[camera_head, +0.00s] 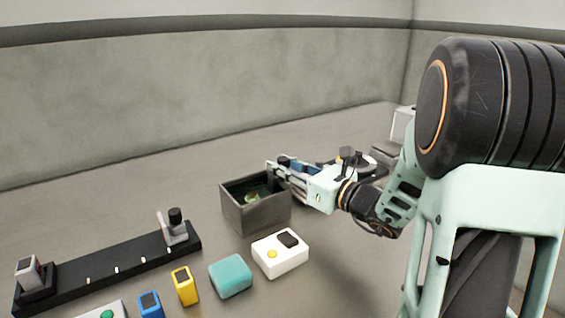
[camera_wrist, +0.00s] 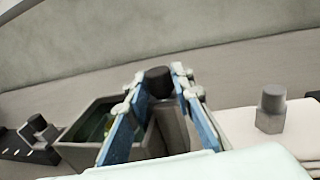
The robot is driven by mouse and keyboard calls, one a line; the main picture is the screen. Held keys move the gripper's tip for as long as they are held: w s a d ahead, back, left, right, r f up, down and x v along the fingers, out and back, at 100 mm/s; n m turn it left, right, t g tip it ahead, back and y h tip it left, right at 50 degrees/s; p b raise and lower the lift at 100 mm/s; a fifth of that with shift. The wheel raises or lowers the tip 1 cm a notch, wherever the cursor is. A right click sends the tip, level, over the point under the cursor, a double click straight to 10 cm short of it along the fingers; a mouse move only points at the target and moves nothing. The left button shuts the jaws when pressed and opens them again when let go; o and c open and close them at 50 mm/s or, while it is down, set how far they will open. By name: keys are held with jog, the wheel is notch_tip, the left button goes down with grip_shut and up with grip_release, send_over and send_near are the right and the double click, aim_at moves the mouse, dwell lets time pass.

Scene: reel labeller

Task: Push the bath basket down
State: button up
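The bath is an open grey box (camera_head: 257,215) in the middle of the head view, with green inside; its wall also shows in the wrist view (camera_wrist: 80,152). A black knob (camera_wrist: 160,82) with a grey upright below it stands between my fingertips in the wrist view, at the bath's right side. I take this to be the basket's handle; the basket itself is mostly hidden. My gripper (camera_head: 273,165) reaches from the right over the bath's rim. Its blue-padded fingers (camera_wrist: 160,76) are apart, one on each side of the knob. Firm contact is not visible.
A black rail (camera_head: 110,268) with a clamp-like piece at each end lies left. A white box (camera_head: 281,253), teal block (camera_head: 230,276), yellow block (camera_head: 185,286) and blue block (camera_head: 150,304) stand in front.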

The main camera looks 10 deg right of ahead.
jog(key=o, duration=0.3)
jog(key=shift+o, duration=0.2)
jog(key=shift+r, duration=0.1)
jog(key=v, duration=1.2)
